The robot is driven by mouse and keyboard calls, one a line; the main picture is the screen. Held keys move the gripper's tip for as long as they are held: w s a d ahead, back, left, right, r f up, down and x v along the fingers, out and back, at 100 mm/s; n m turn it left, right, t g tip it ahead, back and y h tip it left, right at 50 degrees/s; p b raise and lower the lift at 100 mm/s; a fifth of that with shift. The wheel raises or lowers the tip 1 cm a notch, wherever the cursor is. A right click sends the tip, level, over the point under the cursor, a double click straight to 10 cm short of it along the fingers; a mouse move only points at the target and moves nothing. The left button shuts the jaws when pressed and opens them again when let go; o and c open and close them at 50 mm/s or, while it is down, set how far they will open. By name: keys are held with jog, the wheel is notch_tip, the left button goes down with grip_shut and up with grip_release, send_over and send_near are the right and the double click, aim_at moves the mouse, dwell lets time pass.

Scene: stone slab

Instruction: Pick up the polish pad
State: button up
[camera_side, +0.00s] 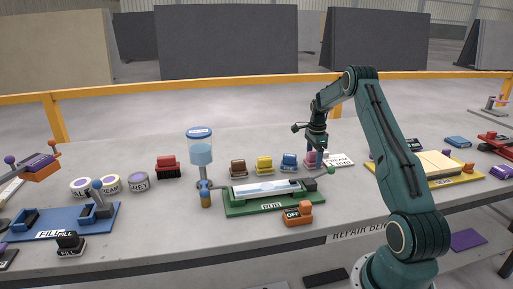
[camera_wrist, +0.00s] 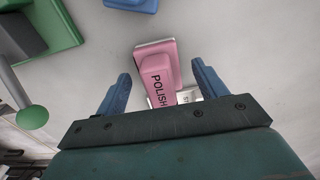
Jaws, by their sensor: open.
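The polish pad (camera_wrist: 158,68) is a pink block with "POLISH" lettered on it, and in the wrist view it lies between and just beyond my two blue fingers. My gripper (camera_wrist: 160,88) is open, with one finger on each side of the pad and gaps to both. In the side view my gripper (camera_side: 316,148) points down over the pad (camera_side: 310,159), which is partly hidden behind it. The frames do not clearly show how high my fingers are above the slab.
Blue (camera_side: 288,162), yellow (camera_side: 264,164) and brown (camera_side: 238,168) blocks stand in a row left of the pad. The green RUB station (camera_side: 232,207) with a lever is in front. Bare slab lies behind the row.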

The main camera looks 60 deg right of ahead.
jog(key=shift+f, duration=0.6)
jog(key=c, duration=1.1)
